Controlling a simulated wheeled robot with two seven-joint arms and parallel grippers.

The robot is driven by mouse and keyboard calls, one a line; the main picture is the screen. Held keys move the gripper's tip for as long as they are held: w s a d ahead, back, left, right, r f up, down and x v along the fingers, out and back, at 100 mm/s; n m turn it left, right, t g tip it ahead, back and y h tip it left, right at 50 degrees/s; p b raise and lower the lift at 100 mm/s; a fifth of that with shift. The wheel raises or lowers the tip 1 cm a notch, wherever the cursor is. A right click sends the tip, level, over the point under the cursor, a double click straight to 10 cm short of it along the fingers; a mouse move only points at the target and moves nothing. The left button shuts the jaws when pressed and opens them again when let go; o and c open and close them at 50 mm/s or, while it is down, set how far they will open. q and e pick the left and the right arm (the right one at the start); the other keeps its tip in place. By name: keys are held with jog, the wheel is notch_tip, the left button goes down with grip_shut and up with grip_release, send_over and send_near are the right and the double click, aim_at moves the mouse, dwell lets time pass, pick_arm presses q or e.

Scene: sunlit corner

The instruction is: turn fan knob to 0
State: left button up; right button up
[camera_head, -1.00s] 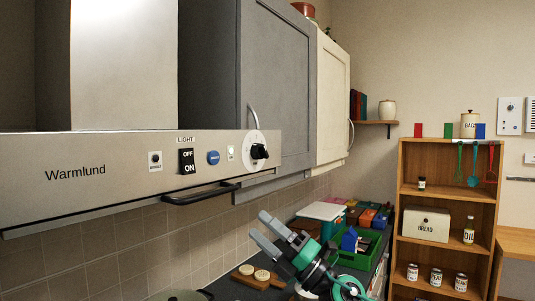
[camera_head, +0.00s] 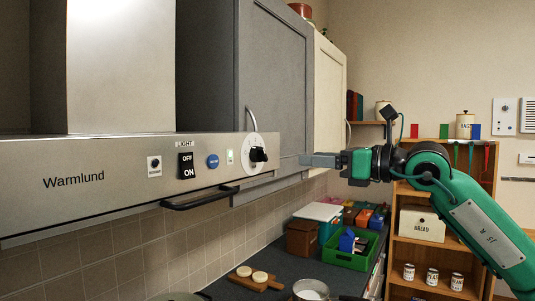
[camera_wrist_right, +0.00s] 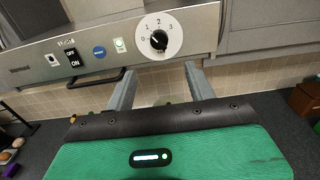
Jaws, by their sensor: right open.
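The fan knob (camera_head: 258,154) is a black knob on a round white dial at the right end of the steel Warmlund hood (camera_head: 120,185). In the right wrist view the knob (camera_wrist_right: 159,40) shows with numbers around it, 1, 2 and 3 readable; which one it points at is too small to tell. My right gripper (camera_head: 308,160) is raised to about knob height, to the right of the knob and apart from it. Its fingers (camera_wrist_right: 160,70) are open and empty, with the knob beyond the gap between them. My left gripper is not in view.
A black handle bar (camera_head: 200,198) sticks out below the hood front, left of the knob. Grey cabinet doors (camera_head: 280,80) stand behind. The counter below holds a green crate (camera_head: 352,262), a wooden board (camera_head: 255,283) and a pot (camera_head: 311,289).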

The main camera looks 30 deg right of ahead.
aim_at(266, 156)
jog(key=p+x, duration=0.5)
jog(key=x, duration=0.7)
jog(key=shift+w+a+p, duration=0.2)
jog(key=shift+p, duration=0.15)
